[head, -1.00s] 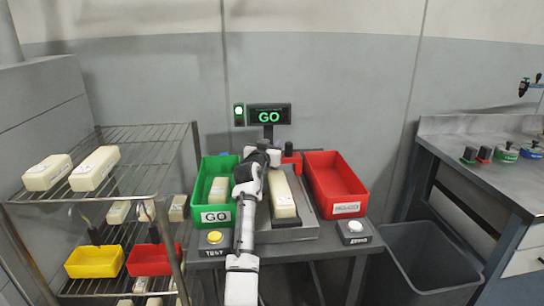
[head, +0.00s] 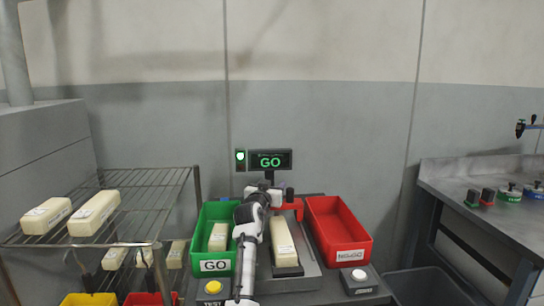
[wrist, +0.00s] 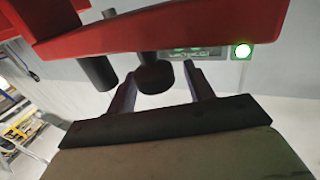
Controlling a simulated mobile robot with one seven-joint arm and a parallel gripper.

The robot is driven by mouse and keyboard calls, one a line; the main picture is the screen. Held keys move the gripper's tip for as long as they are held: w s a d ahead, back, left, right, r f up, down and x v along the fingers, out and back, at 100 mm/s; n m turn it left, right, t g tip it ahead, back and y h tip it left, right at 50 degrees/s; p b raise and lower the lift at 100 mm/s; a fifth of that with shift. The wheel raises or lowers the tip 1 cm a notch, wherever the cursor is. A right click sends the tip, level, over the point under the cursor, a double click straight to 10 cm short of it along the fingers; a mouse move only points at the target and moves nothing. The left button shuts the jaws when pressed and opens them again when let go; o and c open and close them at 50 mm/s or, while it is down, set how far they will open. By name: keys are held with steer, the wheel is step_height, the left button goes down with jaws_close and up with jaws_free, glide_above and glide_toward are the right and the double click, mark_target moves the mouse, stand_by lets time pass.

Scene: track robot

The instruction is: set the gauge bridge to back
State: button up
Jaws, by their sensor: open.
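The gauge bridge is red; part of it (head: 299,208) shows in the head view at the back of the grey fixture, behind a cream block (head: 283,238). My arm hides much of it. In the wrist view the red bridge (wrist: 150,28) crosses the top, with a black knob (wrist: 156,73) and a black post (wrist: 97,72) sticking out. My gripper (wrist: 160,90) is open, one finger on each side of the knob. I cannot tell whether the fingers touch it. In the head view my gripper (head: 275,197) is at the back of the fixture.
A green GO bin (head: 215,266) holding a cream block stands left of the fixture, a red NO-GO bin (head: 338,230) right. A lit GO sign (head: 270,161) stands behind. Yellow (head: 214,287) and white (head: 358,275) buttons are in front. A wire rack (head: 150,200) is left, a bench (head: 450,190) right.

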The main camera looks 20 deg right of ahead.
step_height(320, 180, up, 18)
steer(key=b, duration=0.1)
stand_by(0.4)
